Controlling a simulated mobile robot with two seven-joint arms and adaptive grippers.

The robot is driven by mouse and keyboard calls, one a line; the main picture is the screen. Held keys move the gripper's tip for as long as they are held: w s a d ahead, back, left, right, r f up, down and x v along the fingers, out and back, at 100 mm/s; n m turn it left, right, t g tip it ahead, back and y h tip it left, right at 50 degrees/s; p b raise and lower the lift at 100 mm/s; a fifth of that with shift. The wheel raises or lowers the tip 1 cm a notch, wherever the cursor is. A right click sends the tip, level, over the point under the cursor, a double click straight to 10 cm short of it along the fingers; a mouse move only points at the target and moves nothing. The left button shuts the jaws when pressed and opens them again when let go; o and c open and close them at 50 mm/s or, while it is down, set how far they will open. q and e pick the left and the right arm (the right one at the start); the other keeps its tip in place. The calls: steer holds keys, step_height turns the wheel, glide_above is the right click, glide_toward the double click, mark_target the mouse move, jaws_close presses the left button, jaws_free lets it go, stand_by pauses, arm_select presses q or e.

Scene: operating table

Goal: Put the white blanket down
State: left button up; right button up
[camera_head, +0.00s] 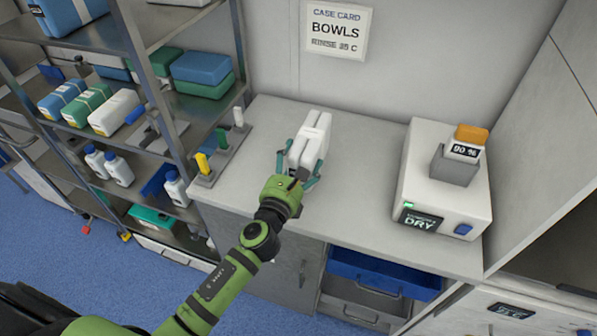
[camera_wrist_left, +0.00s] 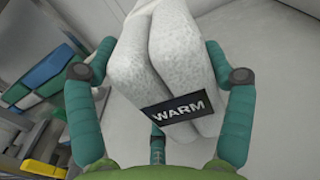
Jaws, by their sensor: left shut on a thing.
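The white blanket (camera_head: 313,140) is a folded, thick white bundle above the grey counter (camera_head: 349,211). In the left wrist view the blanket (camera_wrist_left: 160,60) fills the middle and carries a dark label reading WARM. My left gripper (camera_head: 300,170) is shut on the blanket, with teal fingers on both sides of it. The same gripper shows in the left wrist view (camera_wrist_left: 160,100). I cannot tell whether the blanket touches the counter. My right gripper is in neither view.
A white device (camera_head: 444,192) marked DRY stands on the counter's right. A rack with coloured tabs (camera_head: 220,152) stands on its left. A metal shelf (camera_head: 179,103) with packs and bottles is further left. A blue drawer (camera_head: 384,273) is below. Counter around the blanket is clear.

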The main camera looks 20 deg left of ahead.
arm_select(q)
step_height(320, 180, down, 4)
steer(key=shift+r+b, duration=0.15)
steer(key=shift+b, duration=0.7)
steer(key=shift+r, duration=0.1)
steer(key=o, duration=1.3)
steer(key=shift+f, duration=0.2)
steer(key=shift+r, duration=0.15)
